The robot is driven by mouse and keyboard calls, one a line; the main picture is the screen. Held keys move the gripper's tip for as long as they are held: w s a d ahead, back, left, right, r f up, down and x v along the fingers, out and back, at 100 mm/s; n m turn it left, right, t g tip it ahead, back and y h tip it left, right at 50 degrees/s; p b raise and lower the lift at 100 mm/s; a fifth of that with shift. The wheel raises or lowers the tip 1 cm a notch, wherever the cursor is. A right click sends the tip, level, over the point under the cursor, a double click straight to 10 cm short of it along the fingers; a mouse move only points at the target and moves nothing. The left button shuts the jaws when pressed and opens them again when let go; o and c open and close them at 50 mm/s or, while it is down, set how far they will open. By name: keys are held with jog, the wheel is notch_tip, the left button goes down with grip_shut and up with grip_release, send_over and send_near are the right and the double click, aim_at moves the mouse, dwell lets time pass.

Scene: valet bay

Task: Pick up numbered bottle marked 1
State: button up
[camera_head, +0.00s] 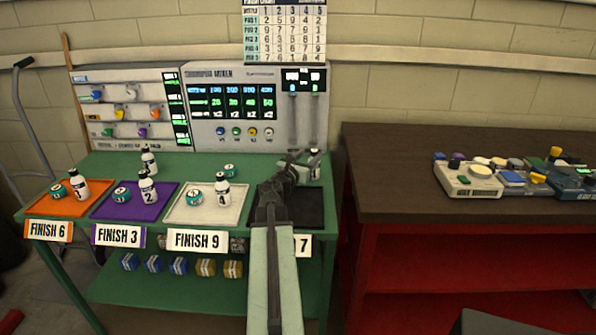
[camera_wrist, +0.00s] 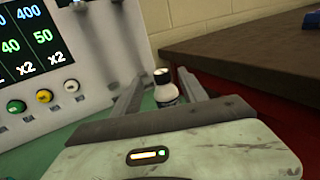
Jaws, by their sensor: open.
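My gripper (camera_head: 303,156) is open over the back right of the green table. In the wrist view, a white bottle with a dark cap (camera_wrist: 165,88) stands between and beyond the two fingers, not visibly gripped. The same bottle shows partly behind the gripper in the head view (camera_head: 316,165); its number cannot be read. Other white bottles with dark caps stand further left: one on the orange tray (camera_head: 80,188), one at the back (camera_head: 149,161), one marked 2 (camera_head: 148,188) and one marked 4 (camera_head: 222,190). I cannot tell for sure which is marked 1.
Teal round pieces lie on the orange (camera_head: 40,207), purple (camera_head: 103,212) and white (camera_head: 182,216) trays. My arm partly covers a black tray (camera_head: 311,219). A lit control panel (camera_head: 215,88) stands behind. A dark-topped red bench (camera_head: 385,185) is close on the right.

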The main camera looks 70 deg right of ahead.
aim_at(312, 153)
jog(key=shift+s+d, duration=0.25)
jog(key=shift+d, duration=0.1)
jog(key=shift+w+d, duration=0.1)
jog(key=shift+d, duration=1.15)
jog(key=d, duration=0.4)
jog(key=shift+s+d+f, duration=0.25)
jog(key=shift+d, duration=0.15)
jog(key=shift+a, duration=0.1)
grip_shut()
